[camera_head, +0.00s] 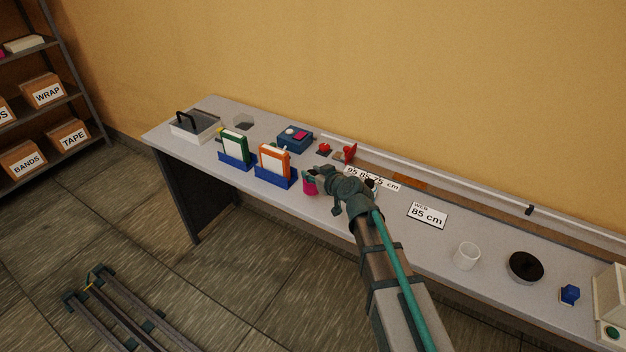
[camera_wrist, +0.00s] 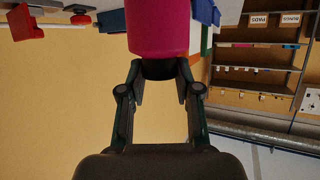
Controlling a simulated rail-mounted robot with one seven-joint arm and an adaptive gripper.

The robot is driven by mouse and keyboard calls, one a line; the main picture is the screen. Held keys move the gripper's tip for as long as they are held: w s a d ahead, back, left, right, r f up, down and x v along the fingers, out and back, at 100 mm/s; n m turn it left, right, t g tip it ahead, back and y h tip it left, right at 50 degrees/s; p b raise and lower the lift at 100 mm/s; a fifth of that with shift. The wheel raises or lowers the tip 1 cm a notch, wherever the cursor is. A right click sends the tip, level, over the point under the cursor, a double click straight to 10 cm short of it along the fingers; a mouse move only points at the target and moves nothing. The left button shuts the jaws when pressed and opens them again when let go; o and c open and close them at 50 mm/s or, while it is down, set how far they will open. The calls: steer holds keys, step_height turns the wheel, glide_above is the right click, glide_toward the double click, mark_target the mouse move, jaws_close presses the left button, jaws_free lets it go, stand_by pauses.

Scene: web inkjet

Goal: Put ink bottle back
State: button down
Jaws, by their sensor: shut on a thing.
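The ink bottle (camera_head: 309,187) is magenta and hangs just in front of my gripper (camera_head: 315,176), by the bench's front edge and to the right of the orange holder. In the wrist view the magenta bottle (camera_wrist: 158,28) fills the top centre, with a dark cap or neck (camera_wrist: 158,68) between the two fingertips. My gripper (camera_wrist: 160,82) is shut on that dark end. The bottle's far end is cut off in the wrist view. I cannot tell whether it touches the bench.
Green (camera_head: 235,147) and orange (camera_head: 273,160) items stand in blue holders left of the bottle. Behind are a blue box (camera_head: 295,138) and red items (camera_head: 349,152). A white cup (camera_head: 467,255) and black round dish (camera_head: 525,267) stand right. The bench (camera_head: 430,245) is clear around the cup.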

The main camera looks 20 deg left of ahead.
step_height(320, 180, down, 3)
steer(key=shift+r+p, duration=0.2)
steer(key=shift+p, duration=0.25)
steer(key=shift+f, duration=0.2)
steer(key=shift+f+b, duration=0.15)
steer(key=shift+b, duration=0.15)
steer(key=c, duration=0.8)
jaws_free()
steer(key=shift+r+p, duration=0.3)
steer(key=shift+p, duration=0.15)
steer(key=b+v, duration=0.3)
steer(key=v, duration=0.9)
